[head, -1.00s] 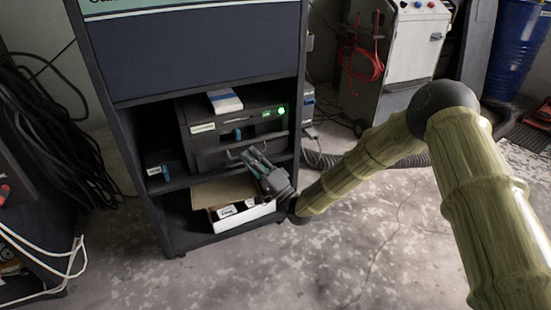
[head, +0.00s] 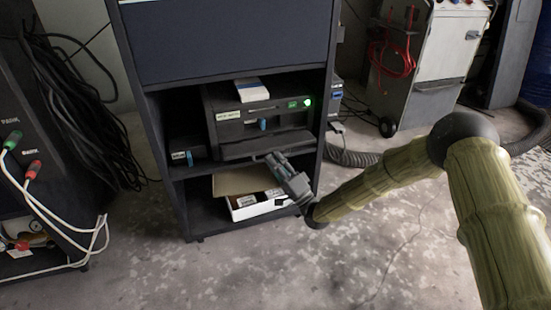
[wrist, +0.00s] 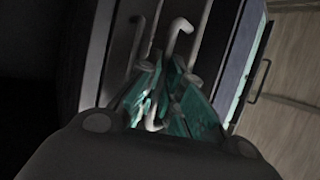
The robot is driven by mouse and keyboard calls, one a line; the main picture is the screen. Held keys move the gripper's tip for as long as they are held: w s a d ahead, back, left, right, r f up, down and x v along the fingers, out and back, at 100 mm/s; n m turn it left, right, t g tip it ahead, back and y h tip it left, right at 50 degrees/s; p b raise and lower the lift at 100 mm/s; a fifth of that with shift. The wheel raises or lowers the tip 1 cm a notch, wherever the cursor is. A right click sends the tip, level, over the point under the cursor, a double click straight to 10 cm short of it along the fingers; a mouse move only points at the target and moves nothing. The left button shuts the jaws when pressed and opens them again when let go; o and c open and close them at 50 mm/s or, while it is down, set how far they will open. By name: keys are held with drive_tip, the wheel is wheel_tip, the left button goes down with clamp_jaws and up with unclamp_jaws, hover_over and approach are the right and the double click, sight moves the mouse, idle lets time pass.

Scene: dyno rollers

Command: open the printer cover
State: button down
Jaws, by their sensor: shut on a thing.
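The dark printer (head: 222,105) sits on the middle shelf of the cabinet, with a green light at its right. Its front cover (head: 240,148) is the grey panel low on the front; how far it stands open is hard to tell. My gripper (head: 268,158) reaches up from the lower right to the cover's lower edge. In the wrist view, the teal fingers of my gripper (wrist: 167,80) are closed around a pale bent handle (wrist: 180,28). The fingers hide part of the handle.
A white box (head: 250,90) lies on top of the printer. An open carton (head: 236,183) with small boxes stands on the shelf below, close under my gripper. A small box (head: 181,157) is left of the printer. Cables hang at the left. The floor in front is clear.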

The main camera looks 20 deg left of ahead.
drive_tip(key=shift+w+a+r, duration=0.1)
drive_tip(key=shift+a+r, duration=0.05)
drive_tip(key=shift+r, duration=0.05)
drive_tip(key=c, duration=1.6)
unclamp_jaws()
drive_tip(key=shift+o, duration=0.2)
drive_tip(key=shift+f, duration=0.1)
drive_tip(key=v, duration=1.2)
